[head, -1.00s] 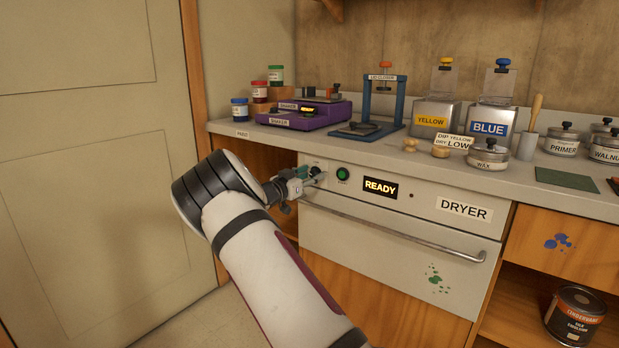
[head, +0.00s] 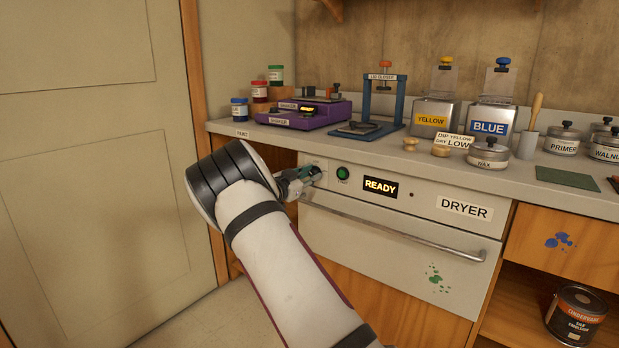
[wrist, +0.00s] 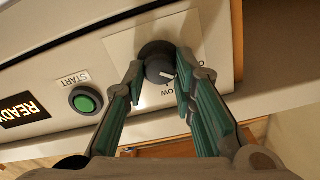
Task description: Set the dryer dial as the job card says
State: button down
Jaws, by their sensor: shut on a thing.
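The dryer (head: 400,225) is a pale front panel under the bench, with a lit READY display (head: 380,187). Its dark round dial (wrist: 157,60) sits on a pale plate in the wrist view, with a short white mark on its face. A label ending in "OW" shows beside it; other lettering is partly hidden by a finger. My gripper (wrist: 160,82) is shut on the dial, one finger on each side. In the head view my gripper (head: 312,173) hides most of the dial. The job card (head: 455,141) on the bench reads "DIP YELLOW DRY LOW".
The green START button (head: 343,173) is just right of the dial; it also shows in the wrist view (wrist: 86,100). The dryer handle (head: 395,225) runs below. On the bench stand a purple shaker (head: 300,114), a blue lid closer (head: 370,105), and yellow and blue tins.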

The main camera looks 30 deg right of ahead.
jog(key=m+b, duration=0.1)
jog(key=m, duration=0.3)
jog(key=shift+s+f+m+b, duration=0.1)
jog(key=shift+m+b, duration=0.3)
jog(key=m+b, duration=0.3)
jog(key=m, duration=0.2)
jog(key=shift+m, duration=0.3)
jog(key=c, duration=1.3)
grip_release()
jog(key=v, duration=1.2)
